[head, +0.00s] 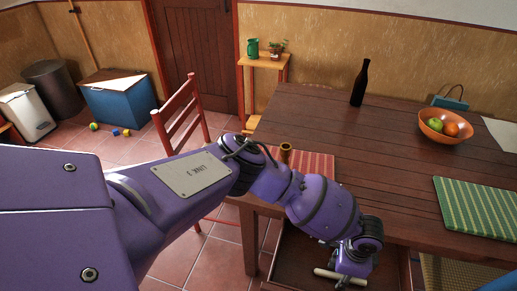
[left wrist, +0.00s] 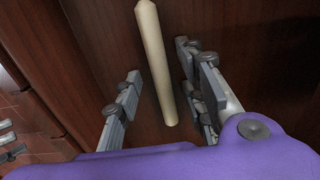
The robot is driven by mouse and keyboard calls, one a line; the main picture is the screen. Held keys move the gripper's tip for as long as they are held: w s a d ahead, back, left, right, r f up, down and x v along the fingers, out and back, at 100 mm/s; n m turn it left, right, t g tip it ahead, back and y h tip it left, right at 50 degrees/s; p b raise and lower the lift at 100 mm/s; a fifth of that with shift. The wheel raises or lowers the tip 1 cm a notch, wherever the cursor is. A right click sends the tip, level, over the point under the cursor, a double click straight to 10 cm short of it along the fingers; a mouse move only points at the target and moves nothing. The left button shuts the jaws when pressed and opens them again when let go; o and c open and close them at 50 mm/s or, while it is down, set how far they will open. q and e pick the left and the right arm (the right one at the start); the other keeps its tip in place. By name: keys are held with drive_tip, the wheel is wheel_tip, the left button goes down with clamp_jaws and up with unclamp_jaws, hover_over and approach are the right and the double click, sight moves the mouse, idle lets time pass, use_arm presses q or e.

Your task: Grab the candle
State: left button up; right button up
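The candle (head: 325,273) is a cream stick lying in an open wooden drawer (head: 292,262) below the table edge. In the left wrist view the candle (left wrist: 157,60) runs from the top centre down toward the palm. My left gripper (head: 345,281) is over the drawer, close to the candle. In the left wrist view my left gripper (left wrist: 160,66) is open, with one finger on each side of the candle and visible gaps to both. The fingertips are small and partly hidden in the head view. My right gripper is not in view.
The table (head: 330,110) holds a dark bottle (head: 360,84), an orange fruit bowl (head: 427,131), a green striped mat (head: 478,206), a red striped mat (head: 318,163) and a small brass-coloured cup (head: 286,151). A red chair (head: 183,118) stands left. The table edge overhangs the drawer.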

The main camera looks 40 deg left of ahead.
use_arm(q)
drive_tip(key=shift+w, duration=0.1)
clamp_jaws()
drive_tip(key=shift+r, duration=0.1)
